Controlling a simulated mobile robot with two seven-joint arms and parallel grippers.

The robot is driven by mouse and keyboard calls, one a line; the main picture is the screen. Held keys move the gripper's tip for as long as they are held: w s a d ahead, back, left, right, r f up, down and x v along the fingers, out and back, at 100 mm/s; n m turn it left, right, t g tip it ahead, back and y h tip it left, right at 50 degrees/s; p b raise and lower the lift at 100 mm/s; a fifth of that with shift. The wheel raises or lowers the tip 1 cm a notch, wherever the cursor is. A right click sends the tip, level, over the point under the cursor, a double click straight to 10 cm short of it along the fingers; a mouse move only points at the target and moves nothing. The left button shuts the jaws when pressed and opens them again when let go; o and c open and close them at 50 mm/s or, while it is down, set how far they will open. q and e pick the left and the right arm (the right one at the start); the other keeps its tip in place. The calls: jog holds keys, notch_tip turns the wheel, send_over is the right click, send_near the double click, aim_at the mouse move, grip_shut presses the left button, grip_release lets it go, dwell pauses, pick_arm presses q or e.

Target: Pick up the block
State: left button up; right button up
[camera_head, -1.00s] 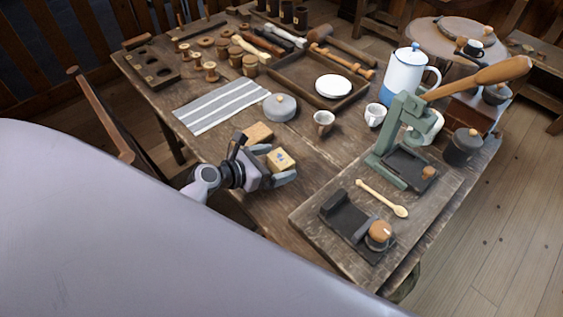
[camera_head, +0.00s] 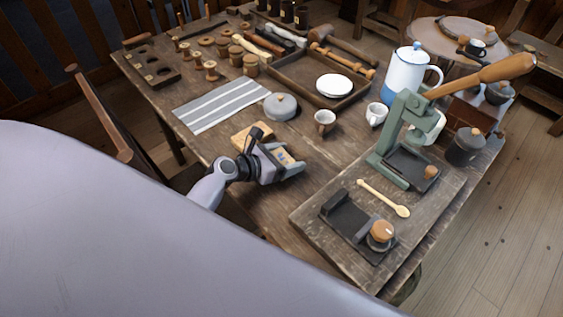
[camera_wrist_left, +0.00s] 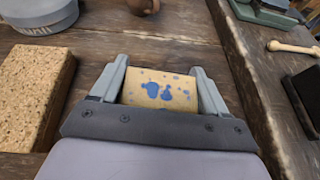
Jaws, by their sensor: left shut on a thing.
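The block (camera_wrist_left: 160,90) is pale tan with blue blotches. In the left wrist view it sits between the two fingers of my left gripper (camera_wrist_left: 161,88), which is shut on it. In the head view my left gripper (camera_head: 283,161) is over the near part of the table, and only part of the block (camera_head: 285,157) shows between its fingers. I cannot tell whether the block is clear of the tabletop. My right gripper is not in view.
A cork-like slab (camera_wrist_left: 36,95) lies just left of my left gripper. A raised board (camera_head: 310,213) with a green press (camera_head: 385,150) is on the right.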

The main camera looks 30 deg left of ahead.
pick_arm(q)
jog(key=shift+r, duration=0.1)
notch_tip(320, 180, up, 20)
jog(key=p, duration=0.1)
jog(key=s+d+r, duration=0.1)
jog(key=s, duration=0.4)
jog(key=s+d+r+h, duration=0.1)
jog(key=s+d, duration=0.1)
jog(key=s, duration=0.4)
jog(key=shift+d+r+m, duration=0.25)
jog(key=shift+m, duration=0.15)
send_over(286, 154)
notch_tip(286, 154, down, 3)
jog(key=shift+r+n+y, duration=0.15)
jog(key=shift+n+y, duration=0.25)
notch_tip(286, 154, down, 20)
jog(key=shift+r, duration=0.2)
jog(key=shift+f, duration=0.1)
